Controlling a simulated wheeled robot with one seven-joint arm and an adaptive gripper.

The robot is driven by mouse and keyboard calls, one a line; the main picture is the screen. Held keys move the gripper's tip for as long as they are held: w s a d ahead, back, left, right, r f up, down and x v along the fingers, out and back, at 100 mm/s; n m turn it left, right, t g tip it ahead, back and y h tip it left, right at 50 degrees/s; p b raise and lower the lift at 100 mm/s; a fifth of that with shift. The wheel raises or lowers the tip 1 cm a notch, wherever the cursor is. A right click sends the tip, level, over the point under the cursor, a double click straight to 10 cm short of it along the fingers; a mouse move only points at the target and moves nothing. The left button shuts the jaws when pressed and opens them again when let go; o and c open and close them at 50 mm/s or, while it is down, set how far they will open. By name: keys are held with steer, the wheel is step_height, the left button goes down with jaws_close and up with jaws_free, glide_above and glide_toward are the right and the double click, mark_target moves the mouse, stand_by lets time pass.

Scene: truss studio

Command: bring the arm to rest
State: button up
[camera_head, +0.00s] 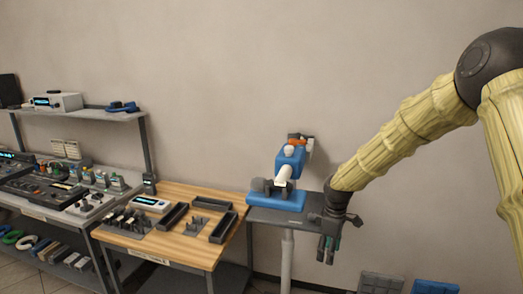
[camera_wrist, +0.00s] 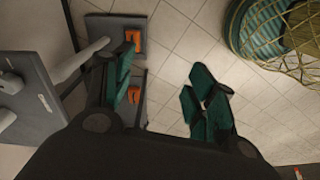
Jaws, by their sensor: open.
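My arm comes in from the right in the head view, with a pale yellow ribbed sleeve and dark joints. My gripper (camera_head: 328,243) hangs pointing down in front of the small grey stand (camera_head: 262,215). In the wrist view my gripper (camera_wrist: 158,95) shows its two green-padded fingers spread apart, with nothing between them but floor tiles. It is open and empty.
A blue and white device (camera_head: 289,165) stands on the grey stand. A wooden-topped table (camera_head: 185,247) with dark trays is to its left, and a shelved bench (camera_head: 100,115) is farther left. Grey and blue boxes (camera_head: 380,282) are low at the right. A netted green basket (camera_wrist: 262,30) stands on the floor.

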steer(key=s+a+f+m+y, duration=0.1)
steer(key=s+a+f+m, duration=0.15)
steer(key=s+f, duration=0.9)
steer(key=s+a+f+m, duration=0.1)
steer(key=s+f+m, duration=0.2)
steer(key=s+f, duration=0.85)
steer(key=s+d+f+m, duration=0.1)
steer(key=s+f+m, duration=0.1)
steer(key=s, duration=0.6)
steer(key=s+d+f+m+h+b, duration=0.1)
steer(key=s+d+f+m, duration=0.1)
steer(key=s+f, duration=0.3)
steer(key=s+d+f+m, duration=0.2)
steer(key=s+f+m, duration=0.1)
steer(key=s, duration=0.8)
steer(key=shift+s+f+b, duration=0.2)
steer(key=shift+s+b, duration=0.1)
steer(key=shift+s, duration=0.05)
